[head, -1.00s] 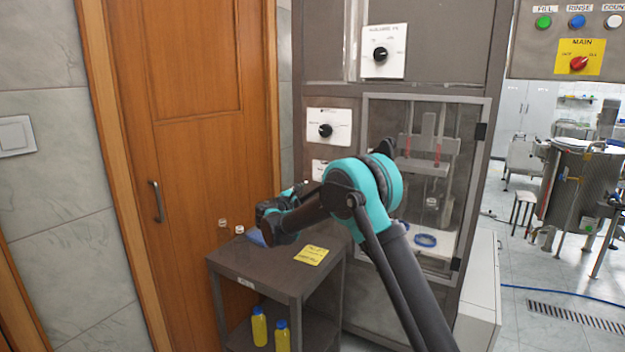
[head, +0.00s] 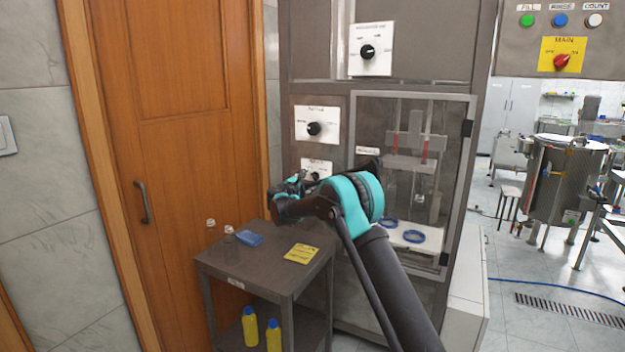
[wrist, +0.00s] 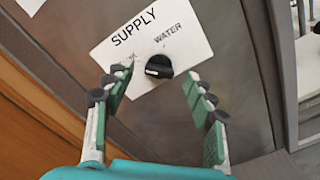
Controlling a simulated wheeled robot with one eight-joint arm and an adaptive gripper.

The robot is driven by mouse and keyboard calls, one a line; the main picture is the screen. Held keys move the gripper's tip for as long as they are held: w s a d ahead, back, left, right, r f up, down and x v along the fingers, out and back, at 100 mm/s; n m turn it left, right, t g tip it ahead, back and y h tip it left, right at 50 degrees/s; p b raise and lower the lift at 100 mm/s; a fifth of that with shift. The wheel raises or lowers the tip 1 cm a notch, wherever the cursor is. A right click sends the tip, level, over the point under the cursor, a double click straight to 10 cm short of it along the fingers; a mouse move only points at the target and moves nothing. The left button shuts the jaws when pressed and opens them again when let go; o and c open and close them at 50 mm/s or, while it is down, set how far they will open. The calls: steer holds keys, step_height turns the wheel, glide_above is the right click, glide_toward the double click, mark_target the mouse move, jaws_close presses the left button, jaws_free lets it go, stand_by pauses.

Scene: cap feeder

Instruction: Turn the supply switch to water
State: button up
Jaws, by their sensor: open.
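The supply switch (wrist: 161,66) is a black round knob on a white plate (wrist: 118,55) marked SUPPLY in the wrist view. WATER is printed to the knob's upper right; a small label at its left is too blurred to read. The knob's white mark points left, away from WATER. My gripper (wrist: 158,80) is open and empty, its green-padded fingers spread on either side below the knob, apparently not touching it. In the head view my gripper (head: 287,192) is beside the lowest white plate (head: 311,166), which seems to be this one and is partly hidden by my arm.
Two more knob plates, a middle one (head: 302,115) and a top one (head: 382,38), are on the grey cabinet. A small table (head: 222,262) with a yellow note (head: 301,254) stands below my gripper. A wooden door (head: 165,130) is at left, a glazed compartment (head: 468,180) at right.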

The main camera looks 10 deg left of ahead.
steer(key=shift+x, duration=1.35)
steer(key=shift+c, duration=0.3)
steer(key=c, duration=1.1)
steer(key=shift+m, duration=0.3)
steer(key=m, duration=1.7)
steer(key=shift+f, duration=0.4)
steer(key=shift+m, duration=0.3)
